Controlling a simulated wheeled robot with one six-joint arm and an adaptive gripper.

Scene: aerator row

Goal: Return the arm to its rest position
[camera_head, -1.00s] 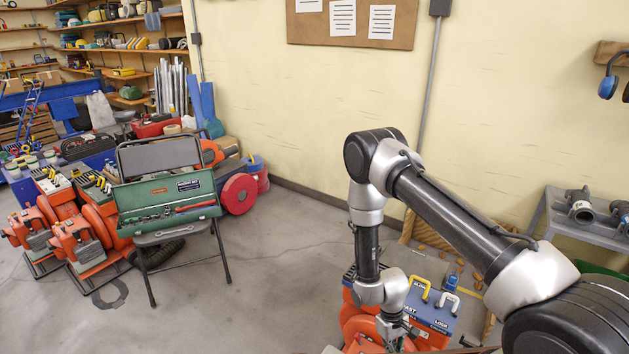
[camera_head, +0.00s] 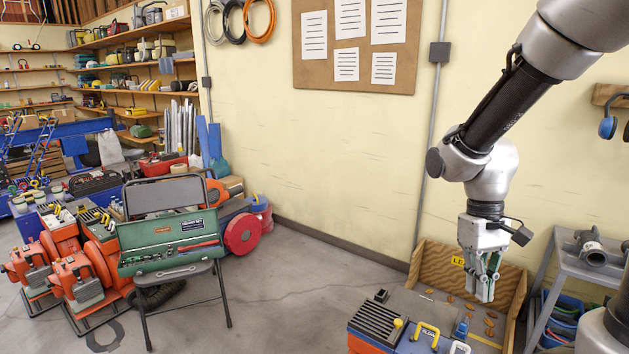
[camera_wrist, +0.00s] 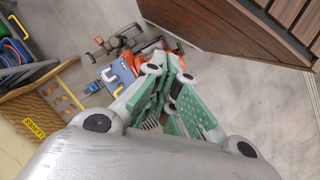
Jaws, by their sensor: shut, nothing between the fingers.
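My gripper (camera_head: 484,280) hangs from my raised arm at the right of the head view, fingers pointing down. It is shut and empty. It is in front of the wooden tray (camera_head: 446,262) in that view and well above the floor. In the wrist view my gripper's green fingers (camera_wrist: 172,100) come together over the floor. An orange machine with a dark top panel (camera_head: 376,321) stands below and to the left of my gripper, with a yellow handle (camera_head: 425,334) beside it. The machine's lower part is cut off by the frame.
A grey cart (camera_head: 549,290) with pipe fittings stands at the right. A folding chair (camera_head: 181,271) with an open green toolbox (camera_head: 170,243) stands at the left, near orange machines (camera_head: 75,280). A slatted wooden surface (camera_wrist: 240,35) fills the wrist view's upper right. The middle floor is clear.

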